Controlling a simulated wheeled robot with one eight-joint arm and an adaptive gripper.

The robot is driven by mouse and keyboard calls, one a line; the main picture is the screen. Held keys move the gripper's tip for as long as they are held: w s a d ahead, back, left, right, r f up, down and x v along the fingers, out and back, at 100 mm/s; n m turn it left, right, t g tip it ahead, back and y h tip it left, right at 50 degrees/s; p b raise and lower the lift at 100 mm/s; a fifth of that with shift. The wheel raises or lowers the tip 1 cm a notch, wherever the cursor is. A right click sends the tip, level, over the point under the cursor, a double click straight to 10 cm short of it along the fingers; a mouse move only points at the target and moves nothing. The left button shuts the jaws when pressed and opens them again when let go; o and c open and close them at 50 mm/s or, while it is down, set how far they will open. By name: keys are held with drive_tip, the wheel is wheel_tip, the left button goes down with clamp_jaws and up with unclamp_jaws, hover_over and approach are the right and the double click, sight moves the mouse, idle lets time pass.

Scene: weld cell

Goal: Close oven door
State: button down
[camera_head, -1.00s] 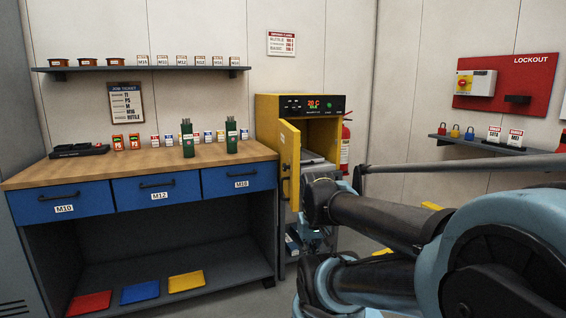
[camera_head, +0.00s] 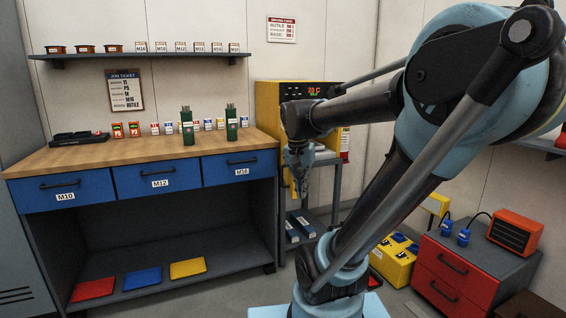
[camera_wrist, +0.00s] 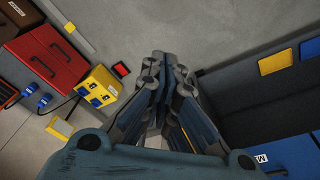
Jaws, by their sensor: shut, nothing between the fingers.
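The yellow oven (camera_head: 266,103) stands at the back, right of the workbench, with its dark display panel partly hidden by my arm. Its yellow door (camera_head: 287,177) shows only as a narrow strip at the left of the opening, mostly hidden behind my gripper; it looks swung open, but how far is unclear. My gripper (camera_head: 300,190) points down in front of the oven, close to the door. It is shut and empty. Whether it touches the door cannot be told. The wrist view shows my gripper from above, and no oven or door can be made out there.
The workbench (camera_head: 130,158) with blue drawers stands at the left, close to my gripper. A dark stand (camera_head: 318,218) is under the oven. A yellow socket box (camera_head: 393,262) and a red-drawer cabinet (camera_head: 455,270) are at the right. Grey floor (camera_wrist: 215,35) lies between.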

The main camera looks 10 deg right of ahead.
drive_tip(key=w+a+r+m+h, duration=0.1)
drive_tip(key=w+a+r+m, duration=0.25)
drive_tip(key=w, duration=0.45)
drive_tip(key=w+a+r+m+g+h, duration=0.1)
drive_tip(key=w+a+r+m, duration=0.25)
drive_tip(key=w, duration=0.55)
drive_tip(key=w+a+r+m+h, duration=0.1)
drive_tip(key=w+a+r+m, duration=0.3)
drive_tip(key=w, duration=0.4)
drive_tip(key=d+f, duration=0.8)
drive_tip(key=f, duration=0.1)
drive_tip(key=shift+w+d+f+m, duration=0.2)
drive_tip(key=shift+d+f+m, duration=0.1)
drive_tip(key=shift+m, duration=0.1)
